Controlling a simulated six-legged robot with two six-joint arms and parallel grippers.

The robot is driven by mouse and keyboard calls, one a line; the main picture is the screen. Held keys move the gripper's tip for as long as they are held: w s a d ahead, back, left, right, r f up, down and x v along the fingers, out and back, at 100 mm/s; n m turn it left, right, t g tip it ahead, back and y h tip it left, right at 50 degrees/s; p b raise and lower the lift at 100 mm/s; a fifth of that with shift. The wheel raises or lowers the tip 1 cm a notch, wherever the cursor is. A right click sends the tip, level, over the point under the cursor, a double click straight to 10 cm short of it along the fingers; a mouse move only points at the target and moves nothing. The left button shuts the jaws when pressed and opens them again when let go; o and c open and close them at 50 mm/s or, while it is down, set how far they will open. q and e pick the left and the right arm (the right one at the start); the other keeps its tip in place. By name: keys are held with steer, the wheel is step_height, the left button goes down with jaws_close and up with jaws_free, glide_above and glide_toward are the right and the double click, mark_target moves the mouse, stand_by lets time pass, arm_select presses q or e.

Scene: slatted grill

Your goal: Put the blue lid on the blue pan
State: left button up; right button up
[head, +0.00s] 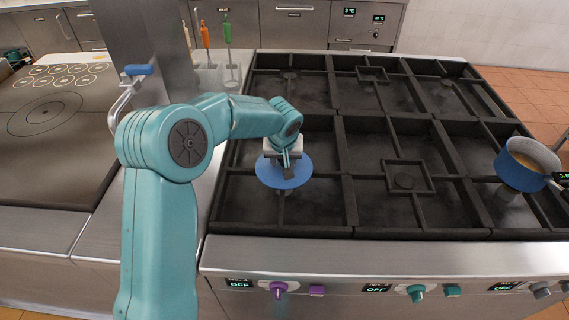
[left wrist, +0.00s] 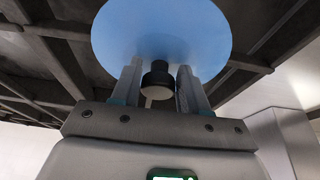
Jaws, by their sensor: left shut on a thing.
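The blue lid (head: 285,178) is a flat round disc over the front left part of the grill. My left gripper (head: 286,158) is shut on its dark knob (left wrist: 157,80), and the lid's face fills the top of the left wrist view (left wrist: 160,25). The lid looks held above the bars, though the gap is hard to judge. The blue pan (head: 520,178) stands at the front right of the grill, open at the top, with a brownish inside. Dark and grey parts with a green display sit at the right edge beside the pan; I cannot tell whether they are my right gripper.
The black slatted grill (head: 350,170) has raised bars and is bare between lid and pan. Knobs line its front panel (head: 400,270). A flat hotplate (head: 45,120) lies to the left.

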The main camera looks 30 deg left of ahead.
arm_select(q)
step_height(320, 180, up, 2)
steer(key=shift+s+a+p, duration=0.1)
steer(key=shift+p, duration=0.2)
steer(key=shift+r+p, duration=0.55)
steer(key=shift+r, duration=0.7)
steer(key=shift+d, duration=0.2)
